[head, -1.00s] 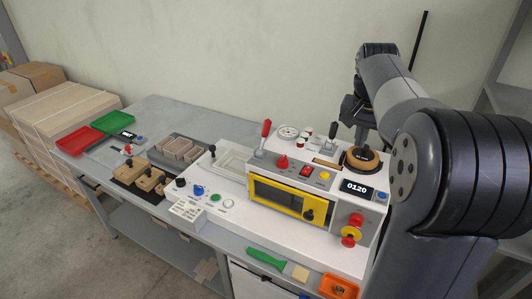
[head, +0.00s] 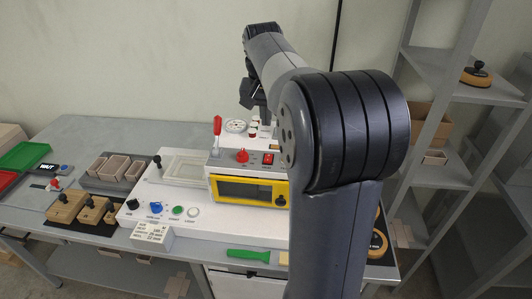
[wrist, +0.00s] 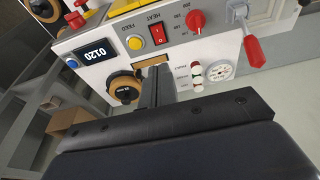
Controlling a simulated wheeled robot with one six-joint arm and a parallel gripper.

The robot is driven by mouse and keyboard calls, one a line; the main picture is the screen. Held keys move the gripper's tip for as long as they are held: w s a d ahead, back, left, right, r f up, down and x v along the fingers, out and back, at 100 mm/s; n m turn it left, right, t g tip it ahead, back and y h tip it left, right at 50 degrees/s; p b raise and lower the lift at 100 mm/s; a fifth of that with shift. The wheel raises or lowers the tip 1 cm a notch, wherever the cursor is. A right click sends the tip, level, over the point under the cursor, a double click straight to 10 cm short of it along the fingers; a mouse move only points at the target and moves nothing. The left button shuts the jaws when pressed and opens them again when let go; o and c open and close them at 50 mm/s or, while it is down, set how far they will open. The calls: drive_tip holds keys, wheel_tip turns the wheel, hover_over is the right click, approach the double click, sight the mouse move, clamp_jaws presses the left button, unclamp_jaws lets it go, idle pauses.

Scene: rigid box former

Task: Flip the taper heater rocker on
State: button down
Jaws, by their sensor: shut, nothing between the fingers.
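The red heater rocker (wrist: 158,33) sits in a dark frame marked HEAT, between a yellow button (wrist: 134,43) and a red knob (wrist: 194,20) in the wrist view. Which way it is tipped is hard to tell. In the head view the rocker (head: 268,159) shows small on top of the white machine, left of my arm. My gripper (wrist: 153,72) is shut and empty, its fingers pointing at the panel below the rocker in the wrist view, apart from the rocker. In the head view my gripper (head: 248,97) hangs above the machine's back, partly hidden.
A red-handled lever (wrist: 254,48), a gauge (wrist: 220,70), a brown-rimmed roll (wrist: 124,88) and a display reading 0120 (wrist: 93,53) surround the rocker. Wooden blocks (head: 67,206) and trays stand at the left; a shelf rack (head: 455,100) stands at the right.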

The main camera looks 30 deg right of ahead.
sight(267, 161)
drive_tip(key=x, duration=0.4)
drive_tip(key=p+x, duration=0.1)
drive_tip(key=x, duration=0.3)
drive_tip(key=s+p+x, duration=0.1)
drive_tip(key=x, duration=0.3)
drive_tip(key=shift+a+f, duration=0.25)
drive_tip(key=shift+f, duration=0.75)
drive_tip(key=shift+f, duration=0.15)
drive_tip(key=shift+s+a+f+b, duration=0.15)
drive_tip(key=shift+f+b, duration=0.2)
drive_tip(key=shift+b, duration=0.75)
drive_tip(key=shift+r+p, duration=0.3)
drive_tip(key=shift+p, duration=0.1)
drive_tip(key=shift+w+d+r+p, duration=0.35)
drive_tip(key=shift+w+d+p, duration=0.15)
drive_tip(key=shift+w, duration=0.2)
